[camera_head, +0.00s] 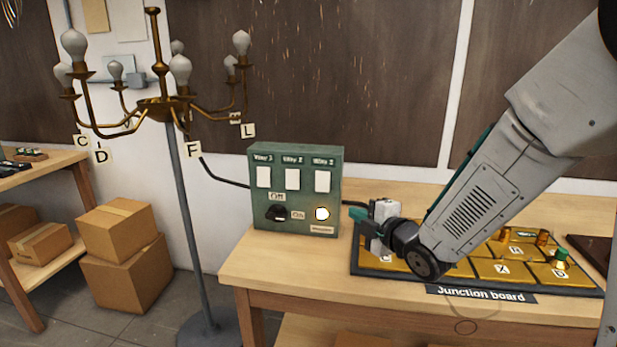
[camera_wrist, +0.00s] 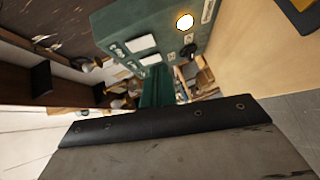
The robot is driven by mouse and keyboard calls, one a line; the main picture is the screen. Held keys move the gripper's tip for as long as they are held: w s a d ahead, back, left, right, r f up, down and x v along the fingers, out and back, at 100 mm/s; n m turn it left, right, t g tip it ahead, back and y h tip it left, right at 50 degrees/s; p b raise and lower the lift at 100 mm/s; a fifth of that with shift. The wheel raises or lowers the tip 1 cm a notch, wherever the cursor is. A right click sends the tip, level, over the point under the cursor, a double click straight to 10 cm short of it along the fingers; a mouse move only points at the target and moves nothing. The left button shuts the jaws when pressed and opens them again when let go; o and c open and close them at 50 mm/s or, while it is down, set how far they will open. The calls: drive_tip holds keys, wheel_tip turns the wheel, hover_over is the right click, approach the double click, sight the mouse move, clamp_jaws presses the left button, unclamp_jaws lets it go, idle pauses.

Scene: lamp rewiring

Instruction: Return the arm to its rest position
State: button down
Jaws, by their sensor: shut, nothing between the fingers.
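My gripper (camera_head: 358,214) is shut and empty at the right side of the green switch box (camera_head: 262,212), above the bench. My arm reaches in from the upper right, over the junction board (camera_head: 487,293), and hides part of it. The wrist view shows the switch box (camera_wrist: 112,22) close by, with its lit round lamp (camera_wrist: 185,21). In the head view the box has several white labels, a black switch between "Off" and "On", and a lit lamp (camera_head: 321,214).
The wooden bench (camera_head: 250,268) carries the box and board. Cardboard boxes (camera_head: 118,235) stand at the left. A cable runs from the chandelier to the box.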

drive_tip(key=s+d+f+m+g+h, duration=0.75)
drive_tip(key=s+d+m, duration=0.2)
drive_tip(key=m, duration=0.25)
drive_tip(key=s+r+m+g, duration=0.3)
drive_tip(key=s+r, duration=0.3)
drive_tip(key=s, duration=0.6)
drive_tip(key=s+r+m+g, duration=0.3)
drive_tip(key=s+r+m, duration=0.3)
drive_tip(key=s, duration=0.7)
drive_tip(key=shift+s+a+y, duration=0.25)
drive_tip(key=shift+s+y, duration=0.05)
drive_tip(key=shift+y, duration=0.15)
